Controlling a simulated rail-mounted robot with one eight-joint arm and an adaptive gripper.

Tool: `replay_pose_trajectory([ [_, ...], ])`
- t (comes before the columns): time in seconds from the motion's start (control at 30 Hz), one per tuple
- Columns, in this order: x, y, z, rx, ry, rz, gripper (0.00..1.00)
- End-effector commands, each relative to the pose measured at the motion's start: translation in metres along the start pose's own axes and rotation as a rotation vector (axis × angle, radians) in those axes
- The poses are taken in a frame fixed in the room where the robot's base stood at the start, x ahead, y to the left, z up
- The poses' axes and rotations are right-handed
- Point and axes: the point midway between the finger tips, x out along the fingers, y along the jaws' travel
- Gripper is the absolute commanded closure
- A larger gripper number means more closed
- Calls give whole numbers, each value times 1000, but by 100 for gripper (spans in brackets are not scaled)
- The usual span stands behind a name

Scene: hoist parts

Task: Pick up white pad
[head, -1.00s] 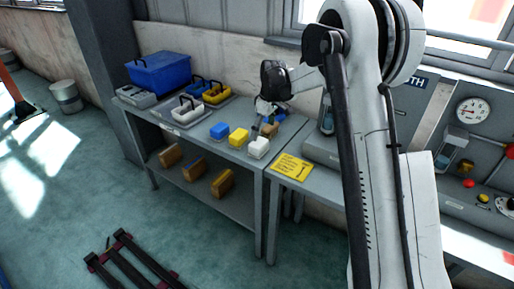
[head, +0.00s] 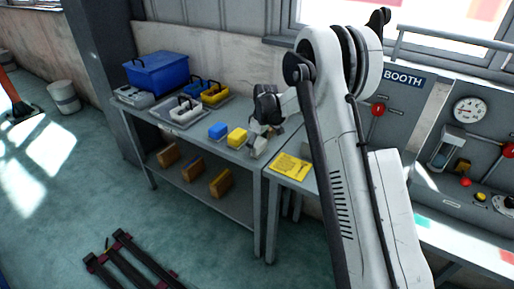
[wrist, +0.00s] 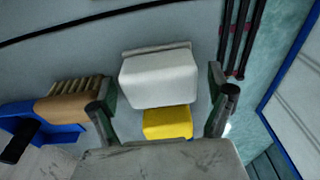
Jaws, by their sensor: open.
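The white pad (wrist: 160,78) is a pale block lying between and beyond my gripper's two fingers in the wrist view. My gripper (wrist: 162,86) is open and empty, with one finger to each side of the pad and apart from it.
A blue pad (head: 217,131) sits left of the yellow one. A brush (wrist: 66,104) with tan and blue parts lies left in the wrist view. Caddies (head: 185,108) and a blue bin (head: 158,72) stand further left. A yellow sign (head: 290,167) lies to the right.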

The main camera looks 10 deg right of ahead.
Motion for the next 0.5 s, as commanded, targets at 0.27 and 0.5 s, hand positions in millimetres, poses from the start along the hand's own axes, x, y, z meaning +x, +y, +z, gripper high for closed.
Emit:
replay_pose_trajectory([
  [0.27, 0, 0, 0, 0, 0, 0, 40],
  [0.5, 0, 0, 0, 0, 0, 0, 64],
])
